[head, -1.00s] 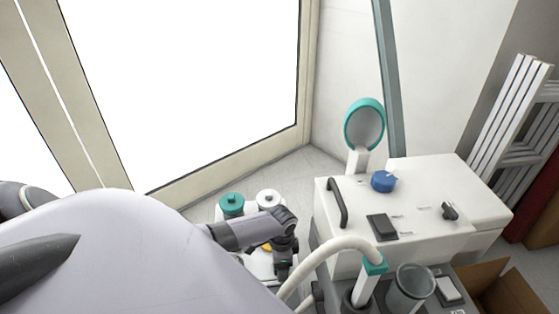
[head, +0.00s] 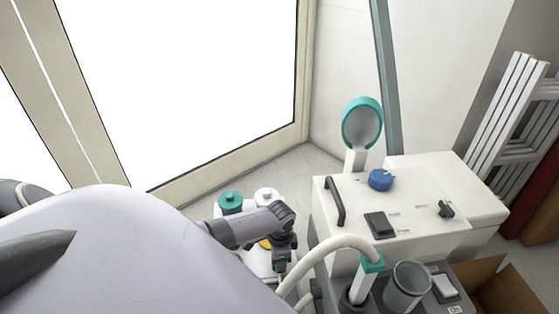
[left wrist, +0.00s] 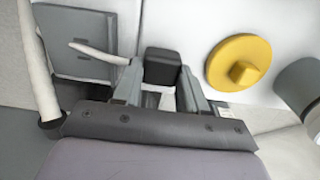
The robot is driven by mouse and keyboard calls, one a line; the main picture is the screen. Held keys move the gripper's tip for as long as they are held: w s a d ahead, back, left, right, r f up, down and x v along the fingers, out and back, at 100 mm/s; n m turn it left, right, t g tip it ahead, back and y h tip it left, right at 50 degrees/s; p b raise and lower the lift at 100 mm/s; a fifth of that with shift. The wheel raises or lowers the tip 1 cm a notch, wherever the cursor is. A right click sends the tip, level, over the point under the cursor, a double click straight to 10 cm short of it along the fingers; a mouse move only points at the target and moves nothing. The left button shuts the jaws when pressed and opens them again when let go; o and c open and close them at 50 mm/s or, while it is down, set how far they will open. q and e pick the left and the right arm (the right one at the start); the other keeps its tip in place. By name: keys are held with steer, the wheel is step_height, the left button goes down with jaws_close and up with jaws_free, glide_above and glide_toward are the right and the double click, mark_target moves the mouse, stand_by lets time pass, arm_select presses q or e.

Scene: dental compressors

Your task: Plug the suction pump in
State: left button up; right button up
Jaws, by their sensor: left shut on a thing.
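My left gripper (head: 281,264) reaches down between a white unit with round caps and the large white machine (head: 400,215). In the left wrist view, the gripper (left wrist: 160,88) is shut on a black block-shaped plug (left wrist: 162,66). A white cord (left wrist: 92,49) runs toward the plug from the left, across a grey square panel (left wrist: 75,42). A grey base unit with a clear canister (head: 408,285) and a pale hose (head: 335,248) stands at the lower right; I cannot tell whether this is the suction pump. No socket opening can be made out. My right gripper is not seen.
The white unit carries a teal cap (head: 230,202) and a white cap (head: 266,196). A yellow round knob (left wrist: 238,62) is right of the plug in the wrist view. A cardboard box (head: 495,285) lies at the lower right. Bare floor shows by the window.

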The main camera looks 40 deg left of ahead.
arm_select(q)
step_height(320, 180, up, 3)
steer(key=shift+f+p, duration=0.1)
steer(key=shift+p, duration=0.65)
step_height(320, 180, up, 16)
steer(key=p, duration=0.8)
steer(key=shift+r, duration=0.2)
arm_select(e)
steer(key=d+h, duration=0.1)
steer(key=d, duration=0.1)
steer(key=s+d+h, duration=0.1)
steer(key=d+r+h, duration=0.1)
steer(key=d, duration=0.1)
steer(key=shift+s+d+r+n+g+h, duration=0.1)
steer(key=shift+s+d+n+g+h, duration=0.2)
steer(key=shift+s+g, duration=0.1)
